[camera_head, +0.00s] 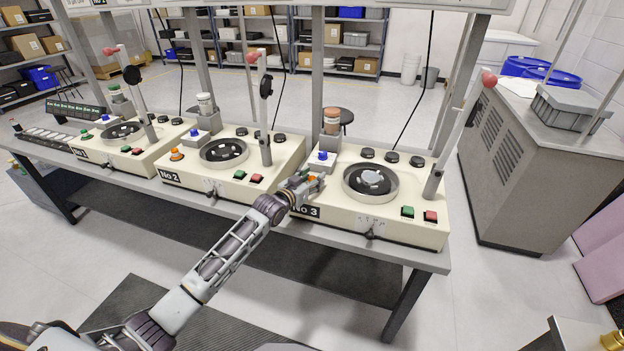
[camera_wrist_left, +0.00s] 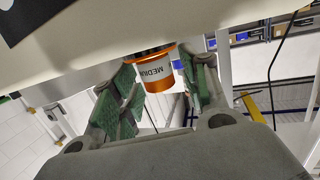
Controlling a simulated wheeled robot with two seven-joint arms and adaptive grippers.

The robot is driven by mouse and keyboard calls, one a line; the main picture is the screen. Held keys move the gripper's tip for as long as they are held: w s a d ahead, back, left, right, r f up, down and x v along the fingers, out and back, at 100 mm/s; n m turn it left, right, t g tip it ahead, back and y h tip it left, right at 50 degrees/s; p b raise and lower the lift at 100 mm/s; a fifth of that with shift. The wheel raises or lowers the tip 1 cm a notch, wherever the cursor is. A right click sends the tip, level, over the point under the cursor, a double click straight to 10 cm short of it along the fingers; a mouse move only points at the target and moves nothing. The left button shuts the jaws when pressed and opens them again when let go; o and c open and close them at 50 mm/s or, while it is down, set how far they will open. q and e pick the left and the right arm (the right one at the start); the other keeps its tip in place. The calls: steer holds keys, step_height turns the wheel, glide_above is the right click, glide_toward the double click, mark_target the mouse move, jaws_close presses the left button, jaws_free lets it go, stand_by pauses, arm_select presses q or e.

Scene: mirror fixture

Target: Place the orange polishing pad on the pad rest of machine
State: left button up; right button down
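In the head view my left gripper (camera_head: 308,183) is at the front left corner of machine No 3 (camera_head: 393,219). A small orange piece, likely the orange polishing pad (camera_head: 312,178), shows at its fingertips, mostly hidden by them. In the left wrist view, the two green-lined fingers (camera_wrist_left: 163,88) stand apart, one on each side of an orange and white round thing (camera_wrist_left: 158,73) marked MEDIUM. I cannot tell whether they touch it, or whether it is the pad or a container behind. The pad rest is hidden by the gripper. My right gripper is not in view.
Machine No 2 (camera_head: 238,185) stands left of No 3, with an orange piece (camera_head: 177,155) at its front left. A blue knob (camera_head: 323,156) and an orange-brown container (camera_head: 331,121) stand behind my gripper. A round dish (camera_head: 394,193) and a tilted lever (camera_head: 452,137) are to the right.

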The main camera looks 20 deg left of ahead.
mark_target(313, 177)
arm_select(q)
steer(key=shift+r, duration=0.1)
steer(key=shift+s, duration=0.2)
steer(key=shift+v, duration=2.05)
steer(key=shift+s+a+r, duration=0.15)
steer(key=shift+s+a, duration=0.1)
steer(key=shift+s, duration=0.4)
steer(key=f+v, duration=0.1)
steer(key=v, duration=0.5)
steer(key=shift+r, duration=0.5)
